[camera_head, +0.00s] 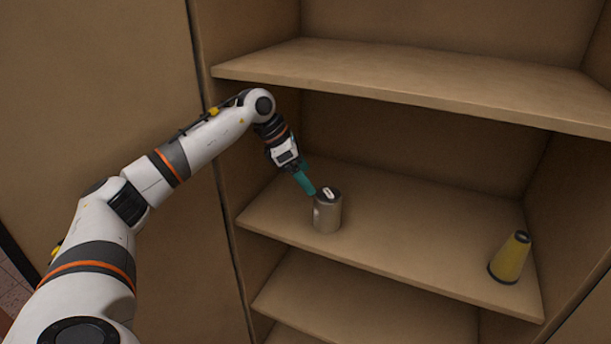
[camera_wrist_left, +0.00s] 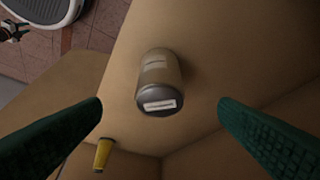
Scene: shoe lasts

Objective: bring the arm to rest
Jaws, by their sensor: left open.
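My left arm reaches in from the left in the head view, into the cabinet between two shelves. My left gripper (camera_head: 308,186) has green fingers and is close beside a tan can (camera_head: 326,216) with a dark top and a white label. The can stands upright on the middle shelf. In the left wrist view the two green fingers of the left gripper (camera_wrist_left: 160,120) are wide apart. The can (camera_wrist_left: 160,75) shows between them with nothing gripped; it looks apart from both fingers.
A yellow tapered object (camera_head: 511,258) with a dark base stands at the right of the same middle shelf (camera_head: 400,245); it also shows in the left wrist view (camera_wrist_left: 103,154). An upper shelf (camera_head: 430,75) is above my gripper. A lower shelf (camera_head: 350,300) looks empty.

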